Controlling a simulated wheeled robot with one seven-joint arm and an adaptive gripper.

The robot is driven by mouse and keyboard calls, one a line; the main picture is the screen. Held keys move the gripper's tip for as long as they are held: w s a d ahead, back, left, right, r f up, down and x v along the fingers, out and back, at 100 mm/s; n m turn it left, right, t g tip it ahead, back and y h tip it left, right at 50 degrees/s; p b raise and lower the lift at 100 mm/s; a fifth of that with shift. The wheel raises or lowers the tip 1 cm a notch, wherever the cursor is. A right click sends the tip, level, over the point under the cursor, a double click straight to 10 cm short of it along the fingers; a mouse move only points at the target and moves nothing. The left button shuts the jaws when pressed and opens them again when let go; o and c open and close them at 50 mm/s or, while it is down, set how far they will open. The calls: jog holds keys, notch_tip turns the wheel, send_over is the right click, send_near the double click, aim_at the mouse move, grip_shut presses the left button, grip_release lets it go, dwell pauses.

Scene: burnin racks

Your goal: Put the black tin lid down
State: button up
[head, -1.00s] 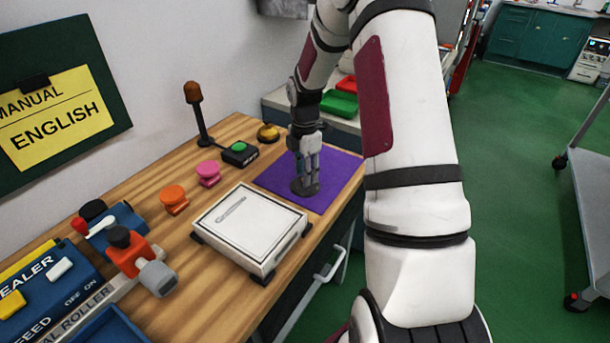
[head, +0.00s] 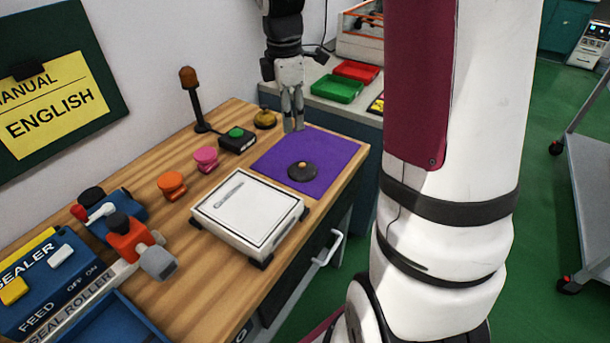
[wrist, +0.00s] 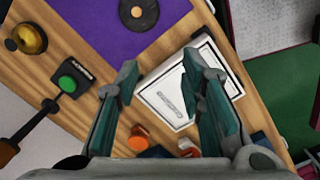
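The black tin lid (head: 303,171) lies flat on the purple mat (head: 335,150), near the mat's front edge, with its small tan knob up. The lid (wrist: 138,14) also shows at the top of the wrist view. My gripper (head: 293,127) hangs above the back of the mat, apart from the lid and behind it. In the wrist view my gripper (wrist: 167,84) has its fingers spread with nothing between them.
A white flat box (head: 250,212) stands left of the mat. Green (head: 336,89) and red (head: 357,71) trays sit beyond.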

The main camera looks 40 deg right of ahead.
jog(key=s+a+r+m+t, duration=0.2)
jog(key=s+a+r+m, duration=0.55)
jog(key=s+a, duration=0.4)
jog(key=s+a+m, duration=0.2)
jog(key=s+m, duration=0.1)
jog(key=s, duration=0.3)
jog(key=s+a+m+t, duration=0.1)
jog(key=s+m, duration=0.2)
jog(key=s, duration=0.4)
jog(key=shift+s+a+f+y, duration=0.25)
jog(key=shift+s+a+y, duration=0.05)
jog(key=shift+a+y, duration=0.1)
notch_tip(320, 180, up, 4)
jog(key=p, duration=0.3)
jog(key=shift+f+t, duration=0.1)
jog(key=shift+t, duration=0.3)
jog(key=shift+c, duration=0.6)
jog(key=shift+m, duration=0.25)
